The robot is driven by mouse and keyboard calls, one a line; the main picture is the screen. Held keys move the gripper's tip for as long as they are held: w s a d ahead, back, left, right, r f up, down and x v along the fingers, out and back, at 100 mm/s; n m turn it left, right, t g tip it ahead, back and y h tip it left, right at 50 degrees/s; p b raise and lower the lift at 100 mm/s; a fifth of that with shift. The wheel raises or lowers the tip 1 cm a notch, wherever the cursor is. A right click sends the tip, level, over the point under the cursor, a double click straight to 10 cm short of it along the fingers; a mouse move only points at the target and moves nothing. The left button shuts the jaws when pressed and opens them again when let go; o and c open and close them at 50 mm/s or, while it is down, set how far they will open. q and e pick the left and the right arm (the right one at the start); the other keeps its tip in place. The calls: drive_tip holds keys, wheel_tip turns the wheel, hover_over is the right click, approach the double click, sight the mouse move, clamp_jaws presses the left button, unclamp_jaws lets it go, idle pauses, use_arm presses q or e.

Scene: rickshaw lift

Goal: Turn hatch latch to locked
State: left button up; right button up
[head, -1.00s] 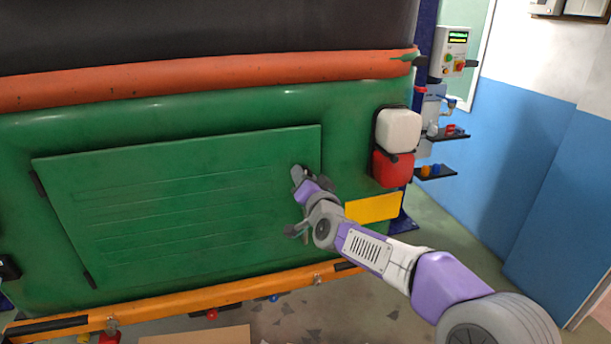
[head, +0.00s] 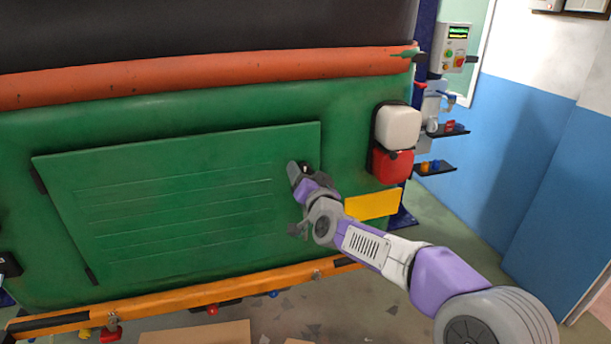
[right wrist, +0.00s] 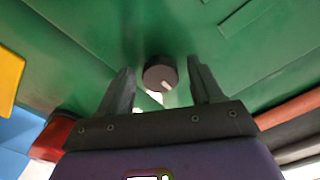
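The hatch (head: 170,200) is a green panel with pressed ridges on the green vehicle body, and it lies closed in its frame. Its latch is a round dark knob (right wrist: 160,73) with a pale mark on its lower right, shown in the right wrist view. In the head view the latch is hard to tell apart from my gripper. My right gripper (head: 299,168) is at the hatch's right edge. In the right wrist view its fingers (right wrist: 159,82) are spread on either side of the knob, with a visible gap on both sides. My left gripper is out of view.
A white and red lamp (head: 393,145) and a yellow plate (head: 372,205) are to the right of the hatch. An orange bumper bar (head: 190,300) runs below it. A control box (head: 449,48) and small shelves stand farther right, before a blue wall.

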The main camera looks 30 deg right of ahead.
drive_tip(key=v, duration=0.7)
drive_tip(key=shift+s, duration=0.3)
idle(0.4)
drive_tip(key=a+f+n+g+y, duration=0.1)
drive_tip(key=a+f+g+y, duration=0.2)
drive_tip(key=f, duration=0.9)
drive_tip(key=a+f+n+g+y, duration=0.15)
drive_tip(key=a+f, duration=0.35)
drive_tip(key=f, duration=0.6)
drive_tip(key=a+f+n+g+y, duration=0.15)
drive_tip(key=a+f+g, duration=0.25)
drive_tip(key=f, duration=0.8)
drive_tip(key=s+a+f+n+g+y, duration=0.1)
drive_tip(key=s+a+f+g, duration=0.3)
drive_tip(key=s+f, duration=0.6)
drive_tip(key=s+a+f+n+g+y, duration=0.1)
drive_tip(key=s+a+f+g, duration=0.3)
drive_tip(key=s+a+f, duration=0.3)
drive_tip(key=s+f, duration=0.3)
drive_tip(key=s, duration=0.3)
drive_tip(key=shift+s+f+n+y, duration=0.15)
drive_tip(key=shift+f+n+y, duration=0.05)
drive_tip(key=shift+n+y, duration=0.1)
drive_tip(key=shift+a, duration=0.15)
